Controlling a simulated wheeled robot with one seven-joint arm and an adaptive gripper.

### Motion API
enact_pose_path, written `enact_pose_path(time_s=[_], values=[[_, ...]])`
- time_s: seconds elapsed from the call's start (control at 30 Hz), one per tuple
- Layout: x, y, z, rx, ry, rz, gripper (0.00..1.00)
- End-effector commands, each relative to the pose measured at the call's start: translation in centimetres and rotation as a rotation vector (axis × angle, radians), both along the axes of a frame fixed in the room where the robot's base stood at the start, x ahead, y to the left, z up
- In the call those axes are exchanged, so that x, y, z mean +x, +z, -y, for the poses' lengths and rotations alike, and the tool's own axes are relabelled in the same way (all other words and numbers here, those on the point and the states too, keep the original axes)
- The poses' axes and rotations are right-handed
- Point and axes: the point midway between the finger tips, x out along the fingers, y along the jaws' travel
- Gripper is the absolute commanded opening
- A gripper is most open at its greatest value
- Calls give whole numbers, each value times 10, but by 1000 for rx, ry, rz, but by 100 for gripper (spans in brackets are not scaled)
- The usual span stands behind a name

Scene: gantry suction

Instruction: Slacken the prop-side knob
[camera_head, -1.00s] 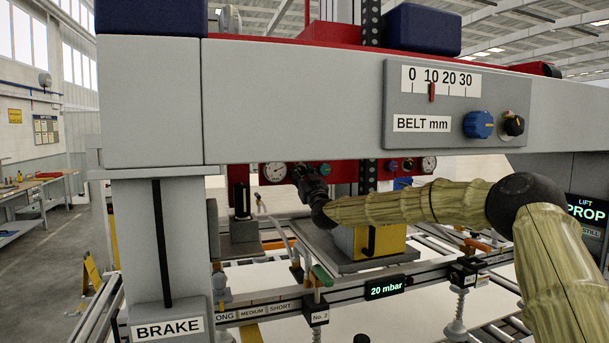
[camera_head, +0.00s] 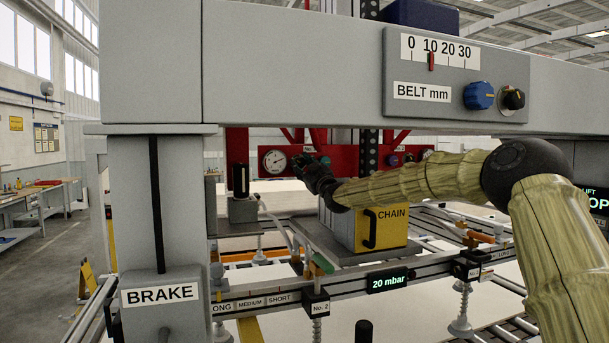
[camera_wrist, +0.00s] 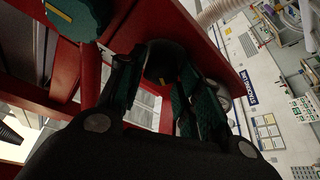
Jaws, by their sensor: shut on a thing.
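In the wrist view a dark round knob (camera_wrist: 166,57) with a yellow mark sits on a red panel (camera_wrist: 210,62). My gripper (camera_wrist: 160,74) is shut on this knob, one finger on each side of it. A teal knob (camera_wrist: 76,18) with a yellow mark is on the upper left, apart from the fingers. In the head view my gripper (camera_head: 308,163) reaches the red panel (camera_head: 345,160) under the grey beam, right of a round gauge (camera_head: 274,160). There it hides the held knob. I cannot read a label naming either knob.
The grey beam (camera_head: 290,75) crosses above my arm, with a BELT mm panel (camera_head: 455,110) showing about 10. A yellow CHAIN box (camera_head: 390,233) stands below my forearm. A BRAKE housing (camera_head: 160,305) is at lower left.

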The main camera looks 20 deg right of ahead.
Motion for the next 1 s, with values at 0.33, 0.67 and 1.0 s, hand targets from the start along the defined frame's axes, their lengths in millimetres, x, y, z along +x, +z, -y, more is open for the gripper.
enact_pose_path(time_s=[0.33, 0.67, 1.0], values=[[0, 1, 2, -165, -3, 7, 11], [0, 1, 2, -200, -2, 7, 11], [0, 1, 2, -199, -2, 6, 44]])
